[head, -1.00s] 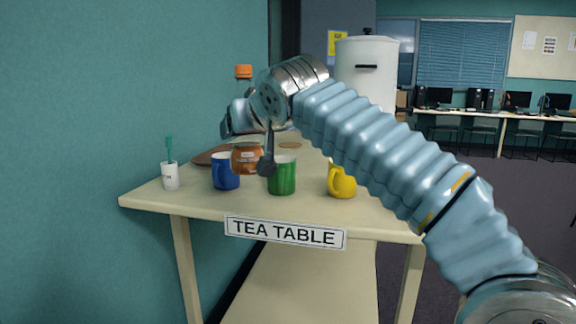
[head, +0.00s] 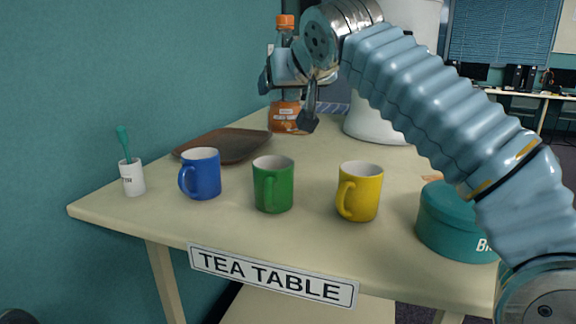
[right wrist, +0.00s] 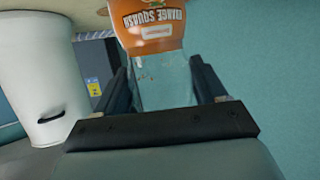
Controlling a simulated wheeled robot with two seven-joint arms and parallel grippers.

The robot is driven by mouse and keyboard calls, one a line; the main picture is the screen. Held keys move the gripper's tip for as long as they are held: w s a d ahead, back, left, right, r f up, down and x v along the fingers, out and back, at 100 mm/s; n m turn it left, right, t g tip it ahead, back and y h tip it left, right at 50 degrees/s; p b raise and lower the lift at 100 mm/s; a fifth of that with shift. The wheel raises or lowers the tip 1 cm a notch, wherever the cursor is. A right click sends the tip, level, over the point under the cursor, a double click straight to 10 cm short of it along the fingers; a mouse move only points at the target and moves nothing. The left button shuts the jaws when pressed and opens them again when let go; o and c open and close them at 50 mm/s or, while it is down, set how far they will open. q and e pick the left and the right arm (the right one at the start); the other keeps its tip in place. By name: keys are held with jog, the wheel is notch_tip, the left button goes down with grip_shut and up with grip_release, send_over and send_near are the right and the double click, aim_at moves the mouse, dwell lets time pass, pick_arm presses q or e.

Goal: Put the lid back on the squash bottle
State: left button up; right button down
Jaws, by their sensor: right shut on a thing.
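The squash bottle (head: 288,121) is upright, with an orange liquid and label low down and a clear upper part. Its orange lid (head: 285,21) shows at the top of the bottle, above my gripper. My right gripper (head: 287,98) is shut on the bottle, its fingers around the clear part. In the right wrist view the bottle (right wrist: 155,30) sits between the two fingers, its label upside down. The lid is outside that view. I cannot tell whether the bottle's base touches the table. My left gripper is not in view.
Blue (head: 200,175), green (head: 273,188) and yellow (head: 359,195) mugs stand along the tea table (head: 325,245). A brown tray (head: 228,147) and white cup (head: 132,180) are left. A white urn (head: 380,128) stands behind; a teal tin (head: 450,225) is right, partly behind my arm.

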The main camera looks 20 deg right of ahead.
jog(key=w+d+f+p, duration=0.2)
jog(key=w+d+f, duration=0.1)
jog(key=w+f, duration=0.6)
jog(key=w, duration=0.3)
jog(key=shift+w+d, duration=0.25)
jog(key=shift+w, duration=0.1)
jog(key=shift+w+d+f, duration=0.1)
jog(key=shift+w+f, duration=0.1)
jog(key=shift+f, duration=0.8)
jog(key=shift+w+f, duration=0.2)
jog(key=shift+f, duration=0.8)
jog(key=shift+f, duration=0.1)
jog(key=c, duration=0.5)
grip_release()
jog(key=shift+f, duration=0.15)
jog(key=o, duration=0.4)
